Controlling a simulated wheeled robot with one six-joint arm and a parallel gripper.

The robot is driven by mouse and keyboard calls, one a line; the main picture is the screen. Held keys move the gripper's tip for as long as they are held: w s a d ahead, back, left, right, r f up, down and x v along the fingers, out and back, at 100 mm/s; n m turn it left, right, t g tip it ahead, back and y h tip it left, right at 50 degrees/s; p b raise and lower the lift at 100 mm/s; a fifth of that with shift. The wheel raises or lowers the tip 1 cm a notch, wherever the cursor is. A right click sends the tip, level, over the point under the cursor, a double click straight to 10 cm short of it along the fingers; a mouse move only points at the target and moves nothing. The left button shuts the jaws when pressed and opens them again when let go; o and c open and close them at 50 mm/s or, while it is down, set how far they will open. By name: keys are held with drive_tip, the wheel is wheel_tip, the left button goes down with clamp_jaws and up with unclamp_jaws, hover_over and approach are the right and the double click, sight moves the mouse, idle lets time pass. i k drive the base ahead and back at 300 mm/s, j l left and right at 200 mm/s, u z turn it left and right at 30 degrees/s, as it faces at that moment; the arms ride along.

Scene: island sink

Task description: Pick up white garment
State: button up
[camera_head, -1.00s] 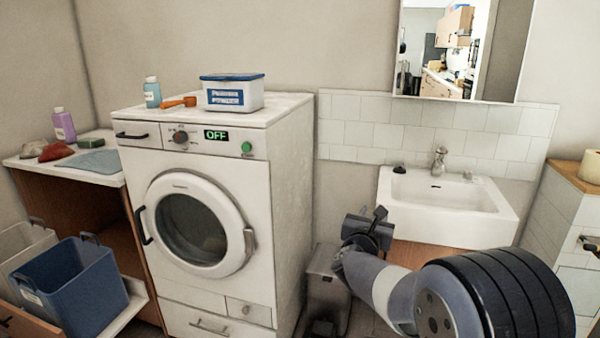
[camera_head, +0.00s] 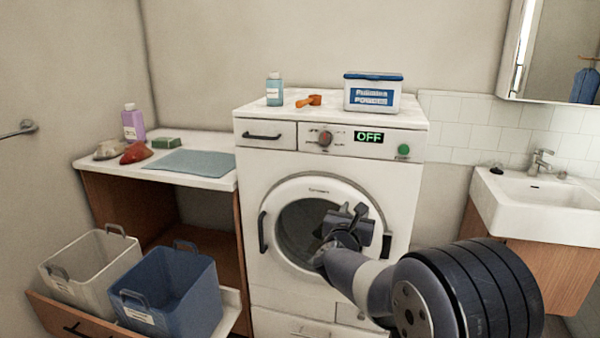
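A small crumpled off-white cloth (camera_head: 108,150) lies at the left end of the white counter (camera_head: 205,179); it is probably the white garment. A crumpled red cloth (camera_head: 136,152) lies just to its right. My gripper (camera_head: 347,218) is in front of the washing machine door, well to the right of the cloths and apart from them. Its fingers are small and dark, and whether they are open or shut is unclear. Nothing is visibly held.
A pale basket (camera_head: 90,265) and a blue basket (camera_head: 170,290) stand in a pulled-out drawer below the counter. The washing machine (camera_head: 270,170) has its door closed and carries a powder box (camera_head: 372,95), an orange scoop (camera_head: 310,100) and a bottle (camera_head: 274,90). A sink (camera_head: 540,205) is at right.

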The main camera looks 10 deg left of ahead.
sight(111, 148)
drive_tip(key=j+u, duration=0.15)
drive_tip(key=j, duration=2.35)
drive_tip(key=i+j, duration=0.15)
drive_tip(key=j, duration=0.2)
drive_tip(key=i+j, duration=0.1)
drive_tip(key=j, duration=0.3)
drive_tip(key=i+j, duration=0.15)
drive_tip(key=j, duration=0.2)
drive_tip(key=i+j+u, duration=0.1)
drive_tip(key=j, duration=0.25)
drive_tip(key=i+j, duration=0.15)
drive_tip(key=j, duration=0.2)
drive_tip(key=i+j, duration=0.15)
drive_tip(key=j, duration=0.2)
drive_tip(key=i+j, duration=0.2)
